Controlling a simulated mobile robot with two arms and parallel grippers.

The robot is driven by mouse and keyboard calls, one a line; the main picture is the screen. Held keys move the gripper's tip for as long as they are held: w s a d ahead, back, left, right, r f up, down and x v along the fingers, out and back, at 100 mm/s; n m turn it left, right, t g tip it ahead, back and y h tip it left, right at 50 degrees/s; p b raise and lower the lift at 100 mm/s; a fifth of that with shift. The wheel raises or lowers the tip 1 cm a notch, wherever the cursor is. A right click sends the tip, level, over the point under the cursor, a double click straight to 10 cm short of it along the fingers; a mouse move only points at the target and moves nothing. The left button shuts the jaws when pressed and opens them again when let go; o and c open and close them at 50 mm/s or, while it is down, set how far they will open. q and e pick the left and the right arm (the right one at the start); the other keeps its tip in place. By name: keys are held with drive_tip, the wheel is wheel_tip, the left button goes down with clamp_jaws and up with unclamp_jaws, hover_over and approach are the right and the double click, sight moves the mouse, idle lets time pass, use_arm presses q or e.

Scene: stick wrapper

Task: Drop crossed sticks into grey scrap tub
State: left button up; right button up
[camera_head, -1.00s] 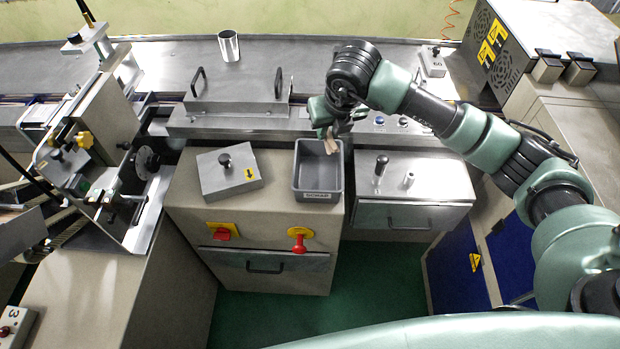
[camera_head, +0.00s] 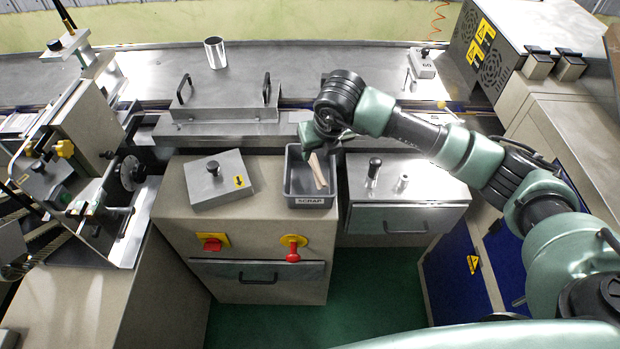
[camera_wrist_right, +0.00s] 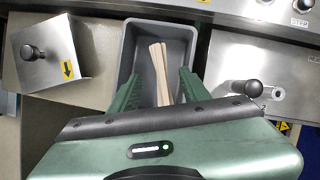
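The grey scrap tub (camera_head: 309,202) stands on the beige cabinet, its SCRAP label facing front. It fills the upper middle of the right wrist view (camera_wrist_right: 127,55). A few pale wooden sticks (camera_head: 319,171) are at the tub, close together and slightly fanned. In the right wrist view the sticks (camera_wrist_right: 160,72) show between the spread fingers, with a gap on each side. Whether they rest on the tub floor or are still dropping, I cannot tell. My right gripper (camera_wrist_right: 160,82) is open above the tub, pointing down. My left gripper is not in view.
A metal lid with a black knob (camera_head: 219,180) lies left of the tub. A steel drawer unit with a knob and a peg (camera_head: 405,192) is on the right. A metal cup (camera_head: 215,53) stands on the back bench. A red switch (camera_head: 292,250) is below the tub.

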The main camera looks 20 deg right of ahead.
drive_tip(key=shift+r, duration=0.1)
drive_tip(key=shift+s+r+b, duration=0.15)
drive_tip(key=shift+r+b, duration=0.15)
drive_tip(key=b+v, duration=0.2)
drive_tip(key=v, duration=0.5)
